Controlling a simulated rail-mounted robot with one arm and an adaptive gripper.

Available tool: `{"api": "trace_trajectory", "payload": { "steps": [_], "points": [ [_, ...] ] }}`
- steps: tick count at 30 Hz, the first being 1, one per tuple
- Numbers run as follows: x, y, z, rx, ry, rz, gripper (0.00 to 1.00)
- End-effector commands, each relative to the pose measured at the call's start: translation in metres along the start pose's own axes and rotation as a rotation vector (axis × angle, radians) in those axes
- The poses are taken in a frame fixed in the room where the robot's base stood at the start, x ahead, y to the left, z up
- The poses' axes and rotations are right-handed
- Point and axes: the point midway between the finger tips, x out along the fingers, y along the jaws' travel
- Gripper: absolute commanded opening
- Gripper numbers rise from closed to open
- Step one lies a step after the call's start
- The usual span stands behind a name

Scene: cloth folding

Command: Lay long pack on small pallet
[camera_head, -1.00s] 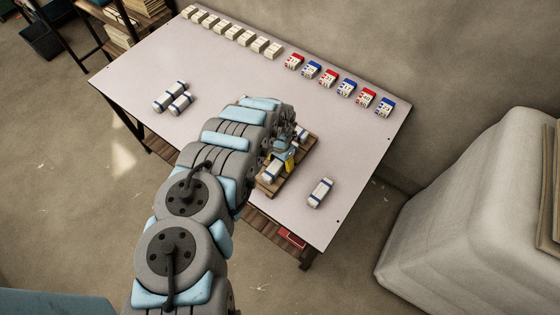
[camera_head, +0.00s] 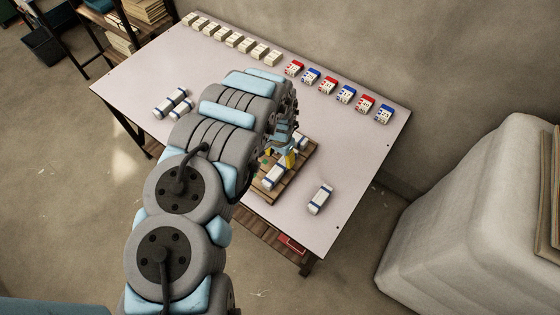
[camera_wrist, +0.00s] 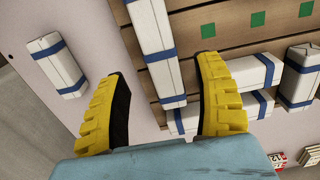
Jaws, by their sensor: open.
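The small pallet (camera_head: 297,172) is a brown slatted wooden board near the table's right front edge. It also shows in the wrist view (camera_wrist: 230,28), with green squares on it. A long white pack with blue bands (camera_head: 273,177) lies on its near side; in the wrist view this pack (camera_wrist: 155,45) lies between and beyond my fingers. Other banded packs (camera_wrist: 255,75) (camera_wrist: 300,75) lie on the pallet's other side, partly hidden by my right finger. My gripper (camera_wrist: 165,75) is open, its yellow fingers apart. In the head view my gripper (camera_head: 290,160) is over the pallet, partly hidden by my arm.
A loose banded pack (camera_head: 320,199) lies on the table right of the pallet, also in the wrist view (camera_wrist: 55,65). Cream boxes (camera_head: 232,40) and red and blue boxes (camera_head: 328,85) line the table's back edge. The middle table is mostly clear.

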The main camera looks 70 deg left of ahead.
Motion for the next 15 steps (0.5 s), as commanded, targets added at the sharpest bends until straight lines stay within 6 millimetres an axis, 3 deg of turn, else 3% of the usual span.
{"api": "trace_trajectory", "payload": {
  "steps": [9, 15],
  "points": [
    [-0.037, -0.001, 0.000, -0.001, 0.000, 0.000, 0.68],
    [-0.045, 0.000, 0.001, 0.000, -0.002, 0.001, 0.68]
  ]
}}
